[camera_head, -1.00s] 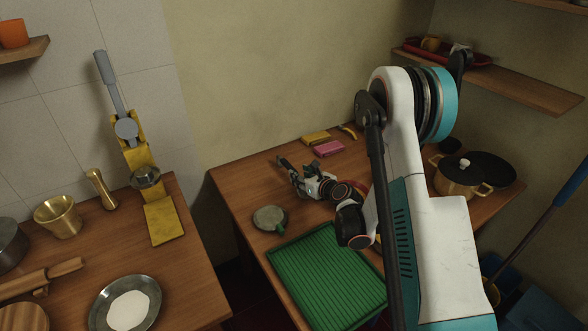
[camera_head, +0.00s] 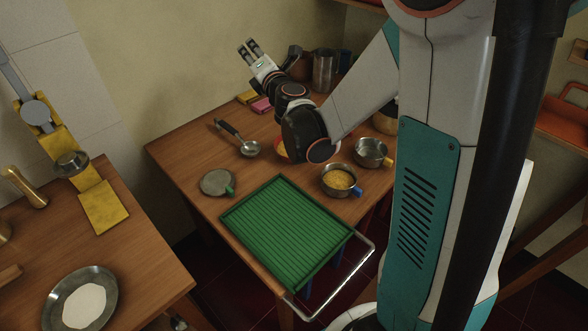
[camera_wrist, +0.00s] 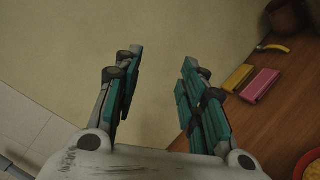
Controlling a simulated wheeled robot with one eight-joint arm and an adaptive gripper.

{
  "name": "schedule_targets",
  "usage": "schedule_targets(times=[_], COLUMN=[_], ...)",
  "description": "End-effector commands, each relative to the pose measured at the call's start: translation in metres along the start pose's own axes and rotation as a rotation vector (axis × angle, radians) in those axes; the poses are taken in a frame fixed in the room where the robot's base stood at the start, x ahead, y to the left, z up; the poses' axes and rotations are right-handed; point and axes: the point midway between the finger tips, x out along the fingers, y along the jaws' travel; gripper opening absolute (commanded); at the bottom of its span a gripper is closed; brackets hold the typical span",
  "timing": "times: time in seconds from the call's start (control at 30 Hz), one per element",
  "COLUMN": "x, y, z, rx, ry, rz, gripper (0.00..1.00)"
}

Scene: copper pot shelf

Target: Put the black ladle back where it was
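The black ladle (camera_head: 229,128) lies on the wooden table, in front of the yellow and pink blocks. Its black handle points to the back left and its metal bowl (camera_head: 250,149) to the front right. My gripper (camera_head: 249,47) is raised above the back of the table near the wall, clear of the ladle, with its fingers pointing up and left. In the wrist view my gripper (camera_wrist: 158,65) has its two teal-padded fingers spread apart, with only wall between them. The ladle does not show in the wrist view.
A green ribbed tray (camera_head: 290,228) lies at the table's front. A round lid-like disc (camera_head: 217,182), a pan of yellow food (camera_head: 339,181) and an empty pan (camera_head: 371,153) are around it. A pink block (camera_head: 260,105) and yellow block (camera_head: 247,96) lie behind.

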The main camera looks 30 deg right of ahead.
Motion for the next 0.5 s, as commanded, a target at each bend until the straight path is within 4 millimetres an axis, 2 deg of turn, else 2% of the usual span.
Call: schedule_targets(times=[0.1, 0.23, 0.37, 0.5], x=[-0.027, -0.059, -0.098, -0.145], y=[0.015, 0.020, 0.015, 0.003], z=[0.029, 0.050, 0.059, 0.054], rx=[0.236, 0.499, 0.758, 1.031], ry=[-0.081, -0.162, -0.236, -0.307], rz=[-0.059, -0.138, -0.232, -0.354], gripper=[0.38, 0.38, 0.38, 0.38])
